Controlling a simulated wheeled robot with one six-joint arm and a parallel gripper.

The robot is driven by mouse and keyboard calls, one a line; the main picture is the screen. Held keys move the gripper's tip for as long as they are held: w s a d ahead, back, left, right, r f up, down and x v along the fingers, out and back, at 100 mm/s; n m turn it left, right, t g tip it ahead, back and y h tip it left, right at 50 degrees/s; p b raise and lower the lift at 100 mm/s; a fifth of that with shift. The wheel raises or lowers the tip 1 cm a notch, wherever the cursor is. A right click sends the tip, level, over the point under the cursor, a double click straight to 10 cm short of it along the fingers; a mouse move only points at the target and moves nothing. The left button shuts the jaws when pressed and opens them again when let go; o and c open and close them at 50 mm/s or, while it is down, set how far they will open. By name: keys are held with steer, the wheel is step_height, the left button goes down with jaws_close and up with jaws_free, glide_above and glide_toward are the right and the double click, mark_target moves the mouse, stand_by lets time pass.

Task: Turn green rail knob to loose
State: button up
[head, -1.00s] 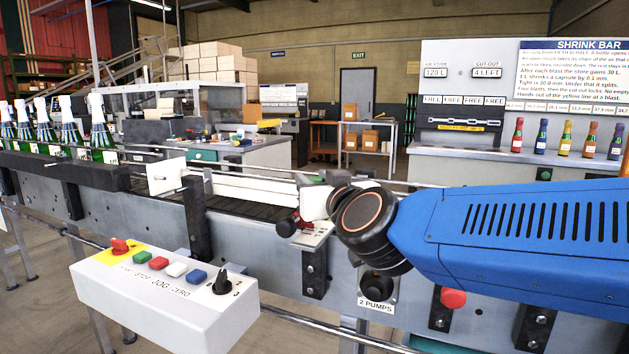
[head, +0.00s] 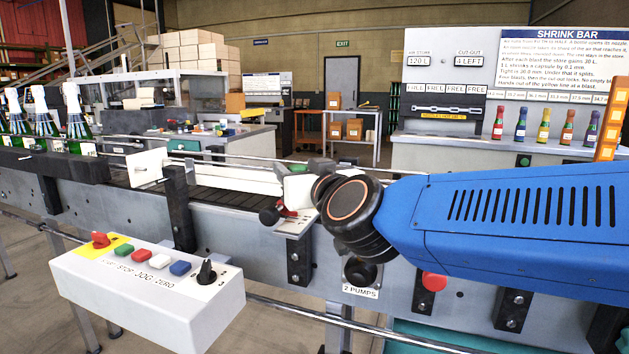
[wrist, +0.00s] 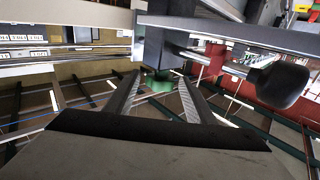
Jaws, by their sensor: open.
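The green knob (wrist: 160,84) shows in the wrist view below a dark grey bracket, ahead of my gripper. My gripper (wrist: 160,90) is open, with one grey finger to the left of the green knob and one to the right. I cannot tell whether either finger touches it. Nothing is held. In the head view my blue arm reaches in from the right to the conveyor rail, and its black wrist hides the fingers. The knob's setting cannot be read.
A black ball handle (wrist: 283,83) sticks out right of the fingers. A black-and-red knob (head: 272,214) is on the conveyor side, left of my wrist. A white button box (head: 150,290) stands in front. Foil-topped bottles (head: 73,125) stand at the left.

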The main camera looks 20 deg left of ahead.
steer(key=v, duration=1.6)
steer(key=shift+s, duration=0.4)
steer(key=shift+d+r, duration=0.1)
steer(key=shift+d, duration=0.1)
